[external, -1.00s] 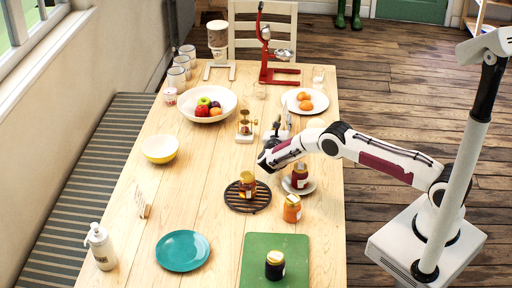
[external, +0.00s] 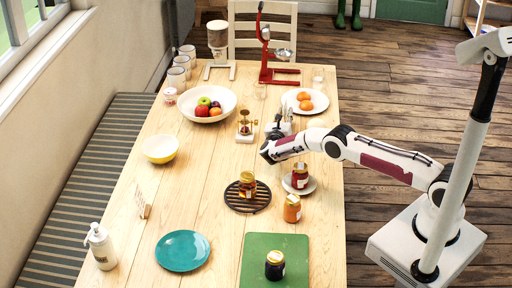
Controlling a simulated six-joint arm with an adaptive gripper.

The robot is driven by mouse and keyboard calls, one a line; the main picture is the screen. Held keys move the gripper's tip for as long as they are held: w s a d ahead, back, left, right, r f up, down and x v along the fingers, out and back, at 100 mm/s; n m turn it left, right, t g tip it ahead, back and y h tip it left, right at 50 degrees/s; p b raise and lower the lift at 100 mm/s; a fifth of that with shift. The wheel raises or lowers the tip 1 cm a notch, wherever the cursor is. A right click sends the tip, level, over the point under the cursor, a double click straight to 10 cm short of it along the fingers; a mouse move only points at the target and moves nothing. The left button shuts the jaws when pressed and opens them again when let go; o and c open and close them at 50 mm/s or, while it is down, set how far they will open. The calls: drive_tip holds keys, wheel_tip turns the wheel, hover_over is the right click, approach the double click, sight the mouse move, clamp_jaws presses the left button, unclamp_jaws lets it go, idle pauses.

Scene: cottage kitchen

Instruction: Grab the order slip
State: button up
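A small beige upright piece (external: 143,205) stands near the left edge of the table, behind and left of the teal plate. It looks like a slip or card in a stand, but it is too small to read, so I cannot tell for sure that it is the order slip. My gripper (external: 280,126) is over the middle of the table, by the brass scale, well to the right of and beyond that card. It is small and partly hidden by my wrist, so its fingers do not show clearly. I see nothing held in it.
Jars stand on a black trivet (external: 262,206), a small plate (external: 310,186) and a green board (external: 262,246). A teal plate (external: 182,251), a pump bottle (external: 100,246) and a yellow bowl (external: 160,149) surround the card.

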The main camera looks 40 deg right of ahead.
drive_tip(key=shift+w+d, duration=0.2)
drive_tip(key=shift+d, duration=0.05)
idle(0.4)
clamp_jaws()
